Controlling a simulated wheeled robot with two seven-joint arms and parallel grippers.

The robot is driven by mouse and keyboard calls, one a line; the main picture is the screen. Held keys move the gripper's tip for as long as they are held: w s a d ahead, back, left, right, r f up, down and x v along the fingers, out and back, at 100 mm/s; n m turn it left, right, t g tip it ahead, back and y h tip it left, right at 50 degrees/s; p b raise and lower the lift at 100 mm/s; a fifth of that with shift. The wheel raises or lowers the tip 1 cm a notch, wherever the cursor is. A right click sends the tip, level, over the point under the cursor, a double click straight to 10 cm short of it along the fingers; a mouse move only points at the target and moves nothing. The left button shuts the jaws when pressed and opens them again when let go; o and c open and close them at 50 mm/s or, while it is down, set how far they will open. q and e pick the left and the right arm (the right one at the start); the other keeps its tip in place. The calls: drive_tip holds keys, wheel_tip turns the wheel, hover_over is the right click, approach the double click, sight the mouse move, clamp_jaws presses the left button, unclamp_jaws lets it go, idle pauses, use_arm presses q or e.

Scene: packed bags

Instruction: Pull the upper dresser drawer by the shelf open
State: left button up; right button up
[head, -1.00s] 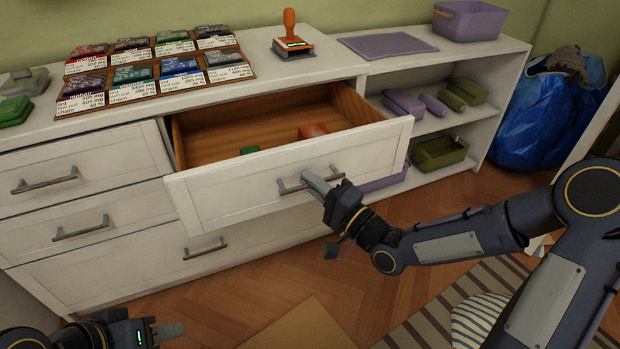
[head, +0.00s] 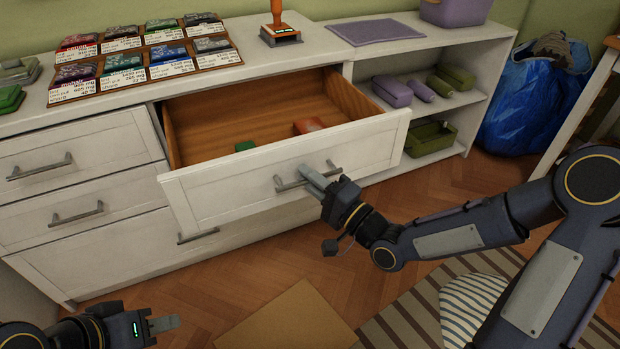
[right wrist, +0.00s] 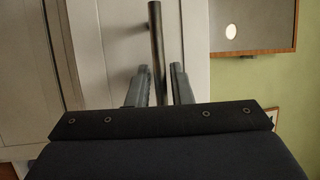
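The upper dresser drawer (head: 240,190) by the shelf is pulled well out, and its wooden inside shows. Its bar handle (head: 290,184) is on the white front. My right gripper (head: 318,177) is at this handle. In the right wrist view the handle bar (right wrist: 157,45) runs between the two fingers of the right gripper (right wrist: 158,85), close to both. A red-orange item (head: 309,125) and a small green item (head: 245,146) lie in the drawer. My left gripper (head: 165,323) is low at the left, away from the dresser; its finger gap does not show.
The open shelf (head: 445,105) holds purple and green containers. A card tray (head: 150,88) and a stamp (head: 279,35) are on the dresser top. A blue bag (head: 525,110) stands at right. Wood floor with a striped rug (head: 400,320) lies in front.

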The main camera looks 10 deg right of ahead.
drive_tip(key=p+v, duration=0.1)
drive_tip(key=v, duration=0.6)
drive_tip(key=shift+s+d+p, duration=0.25)
drive_tip(key=shift+s+p, duration=0.05)
drive_tip(key=shift+p, duration=0.1)
drive_tip(key=shift+f, duration=0.1)
